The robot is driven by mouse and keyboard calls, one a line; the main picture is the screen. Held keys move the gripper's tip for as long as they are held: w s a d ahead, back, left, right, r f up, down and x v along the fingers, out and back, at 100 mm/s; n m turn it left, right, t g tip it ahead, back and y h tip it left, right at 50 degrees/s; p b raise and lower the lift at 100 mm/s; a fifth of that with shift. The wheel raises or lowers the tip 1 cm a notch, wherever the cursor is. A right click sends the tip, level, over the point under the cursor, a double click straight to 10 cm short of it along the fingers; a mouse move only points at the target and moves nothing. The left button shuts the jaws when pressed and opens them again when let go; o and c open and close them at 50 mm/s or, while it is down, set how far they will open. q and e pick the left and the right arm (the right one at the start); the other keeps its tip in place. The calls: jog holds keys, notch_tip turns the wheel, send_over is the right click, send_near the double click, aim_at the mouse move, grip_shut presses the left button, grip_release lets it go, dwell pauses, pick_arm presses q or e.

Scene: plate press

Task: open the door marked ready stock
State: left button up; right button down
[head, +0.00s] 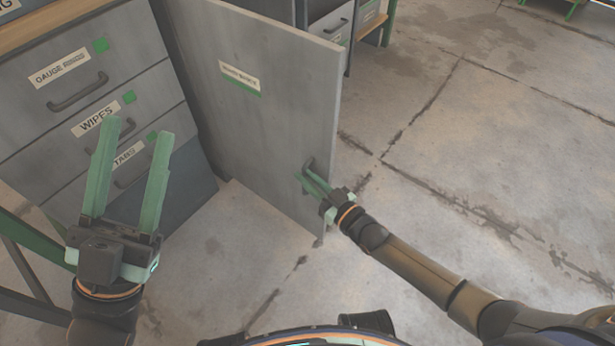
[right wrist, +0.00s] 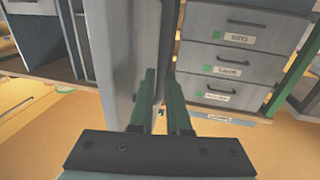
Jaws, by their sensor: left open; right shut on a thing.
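A grey door (head: 255,110) with a small white and green label (head: 240,78) stands swung out from the cabinet in the head view; the label's print is too small to read surely. Its dark handle (head: 308,168) is near the free edge, low down. My right gripper (head: 306,184) is shut on the handle. In the right wrist view the door (right wrist: 130,60) rises beside my right fingers (right wrist: 160,100), and the handle is hidden there. My left gripper (head: 131,140) is open and empty, in front of the drawers on the left.
Several labelled drawers (head: 75,80) with dark handles stand left of the door, one marked WIPES. The concrete floor (head: 480,130) is free right of the door. A green-legged bench (head: 388,25) stands behind.

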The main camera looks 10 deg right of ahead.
jog(key=shift+w+a+r, duration=0.1)
jog(key=shift+r, duration=0.2)
jog(key=c, duration=0.9)
grip_release()
jog(key=shift+f, duration=0.2)
pick_arm(q)
jog(key=r+p, duration=0.2)
jog(key=r, duration=0.1)
jog(key=r+p, duration=0.1)
jog(key=p, duration=0.1)
jog(key=shift+a+r, duration=0.15)
jog(key=shift+a, duration=0.15)
pick_arm(e)
jog(key=v, duration=1.2)
jog(key=shift+s, duration=0.4)
pick_arm(q)
jog(key=shift+s+d+f, duration=0.1)
jog(key=shift+f, duration=0.1)
pick_arm(e)
jog(key=shift+f, duration=0.1)
